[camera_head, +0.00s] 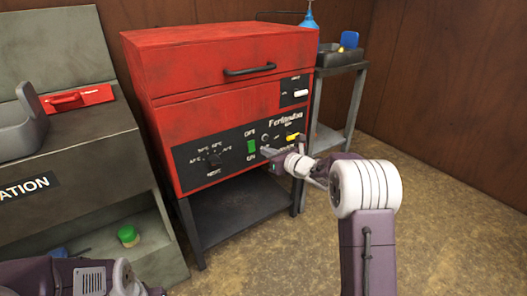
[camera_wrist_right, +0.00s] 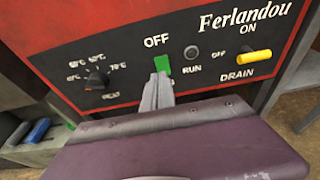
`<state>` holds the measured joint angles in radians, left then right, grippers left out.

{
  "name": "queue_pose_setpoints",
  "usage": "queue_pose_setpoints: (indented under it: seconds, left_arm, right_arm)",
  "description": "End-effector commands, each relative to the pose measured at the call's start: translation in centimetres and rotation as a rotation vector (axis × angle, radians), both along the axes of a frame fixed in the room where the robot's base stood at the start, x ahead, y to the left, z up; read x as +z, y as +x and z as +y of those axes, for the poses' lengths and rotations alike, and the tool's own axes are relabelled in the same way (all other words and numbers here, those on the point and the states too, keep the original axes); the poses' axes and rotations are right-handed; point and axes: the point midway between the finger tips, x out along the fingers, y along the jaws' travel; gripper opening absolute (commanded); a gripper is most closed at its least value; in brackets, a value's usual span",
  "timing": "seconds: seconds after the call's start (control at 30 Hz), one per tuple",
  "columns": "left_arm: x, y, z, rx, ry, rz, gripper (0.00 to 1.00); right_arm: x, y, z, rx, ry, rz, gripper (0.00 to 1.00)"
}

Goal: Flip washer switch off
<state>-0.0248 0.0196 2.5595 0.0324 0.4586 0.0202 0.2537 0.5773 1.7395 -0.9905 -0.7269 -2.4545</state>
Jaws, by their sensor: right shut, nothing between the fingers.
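The red washer (camera_head: 215,95) stands ahead with a black control panel (camera_head: 225,155) on its front. Its green switch (camera_head: 251,146) sits between an OFF label above and an ON label below; it also shows in the right wrist view (camera_wrist_right: 162,64). My right gripper (camera_head: 267,152) is shut and empty, its tips just below and right of the switch in the head view. In the right wrist view the fingertips (camera_wrist_right: 160,84) overlap the switch's lower edge, and I cannot tell whether they touch. My left gripper is out of view; only part of that arm shows at lower left.
A dial (camera_wrist_right: 97,80) is left of the switch. A RUN button (camera_wrist_right: 191,53) and a yellow DRAIN lever (camera_wrist_right: 254,56) are right of it. A grey parts-washing station (camera_head: 70,150) stands left, and a small metal stand (camera_head: 345,72) stands right. Open floor lies in front.

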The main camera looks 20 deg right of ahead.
Motion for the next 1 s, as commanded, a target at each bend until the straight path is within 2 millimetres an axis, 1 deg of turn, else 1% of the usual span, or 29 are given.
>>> queue_pose_setpoints:
  seconds: [0.03,0.1,0.2,0.3,0.43,0.8,0.87,0.9,0.97,1.0]
  left_arm:
    - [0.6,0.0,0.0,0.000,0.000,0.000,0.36]
    - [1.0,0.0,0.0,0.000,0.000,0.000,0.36]
    - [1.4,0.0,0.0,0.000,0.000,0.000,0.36]
    - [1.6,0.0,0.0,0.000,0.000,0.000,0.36]
    - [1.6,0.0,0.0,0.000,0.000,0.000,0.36]
    - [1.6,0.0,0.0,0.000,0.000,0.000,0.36]
    - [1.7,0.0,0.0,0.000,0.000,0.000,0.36]
    - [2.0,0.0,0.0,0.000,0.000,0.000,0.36]
    - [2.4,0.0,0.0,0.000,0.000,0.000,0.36]
    - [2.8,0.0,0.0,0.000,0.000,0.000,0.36]
  right_arm:
    - [0.9,-0.9,-0.4,-0.003,0.000,-0.001,0.00]
    - [1.5,-2.1,-0.9,-0.003,0.000,-0.001,0.00]
    - [2.1,-3.4,-1.3,-0.002,-0.001,-0.001,0.00]
    - [2.4,-4.3,-1.7,-0.002,-0.001,-0.001,0.00]
    - [2.4,-4.8,-1.8,-0.001,-0.001,-0.001,0.00]
    - [2.4,-4.8,-1.8,0.000,-0.001,-0.001,0.00]
    - [2.6,-4.8,-1.3,0.008,-0.001,-0.001,0.00]
    - [3.2,-4.7,-0.6,0.020,-0.003,-0.008,0.00]
    - [4.8,-4.8,0.9,0.049,-0.009,-0.029,0.00]
    - [6.1,-5.1,2.5,0.075,-0.013,-0.043,0.00]
